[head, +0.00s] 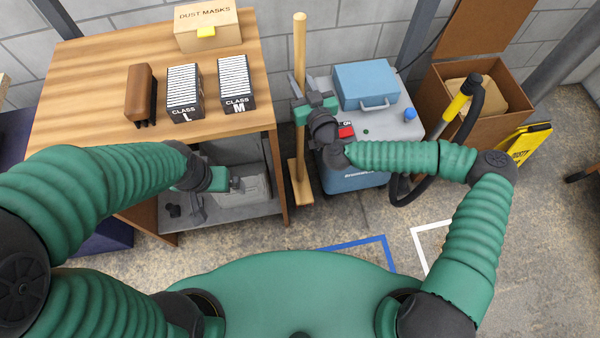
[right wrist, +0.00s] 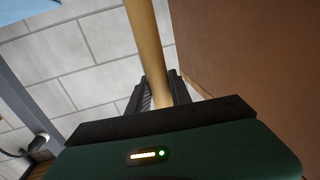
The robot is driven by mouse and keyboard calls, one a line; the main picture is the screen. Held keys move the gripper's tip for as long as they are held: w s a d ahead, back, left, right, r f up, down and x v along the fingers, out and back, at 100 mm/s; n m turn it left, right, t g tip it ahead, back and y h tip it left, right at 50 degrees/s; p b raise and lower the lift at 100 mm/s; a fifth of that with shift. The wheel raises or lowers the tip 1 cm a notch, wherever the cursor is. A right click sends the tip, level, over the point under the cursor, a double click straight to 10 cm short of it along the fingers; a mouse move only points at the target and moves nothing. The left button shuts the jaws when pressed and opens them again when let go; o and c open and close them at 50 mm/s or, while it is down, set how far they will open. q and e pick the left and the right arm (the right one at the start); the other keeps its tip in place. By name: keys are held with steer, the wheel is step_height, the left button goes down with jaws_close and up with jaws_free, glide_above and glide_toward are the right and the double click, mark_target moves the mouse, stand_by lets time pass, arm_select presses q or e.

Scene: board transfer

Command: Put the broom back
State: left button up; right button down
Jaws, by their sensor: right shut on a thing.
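The broom (head: 299,45) stands about upright between the wooden workbench and the blue machine, its light wooden handle rising above the bench top. Its lower end and wooden head (head: 299,185) are near the floor beside the bench's right side; whether it touches the floor I cannot tell. My right gripper (head: 300,101) is shut on the handle, which also runs between the fingers in the right wrist view (right wrist: 149,50). My left gripper (head: 236,184) is in front of the bench's lower shelf; its finger gap is unclear.
The workbench (head: 100,70) holds a dust masks box (head: 208,28), two class boxes and a brown brush-like block (head: 140,92). The blue machine (head: 352,180) carries a blue case (head: 366,84). A cardboard box (head: 480,85) and yellow sign (head: 530,142) stand right. Floor at lower right is clear.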

step_height(320, 180, down, 9)
steer(key=b, duration=0.3)
steer(key=shift+s+f, duration=0.15)
steer(key=c, duration=1.2)
jaws_free()
steer(key=shift+o, duration=0.2)
steer(key=shift+s, duration=0.1)
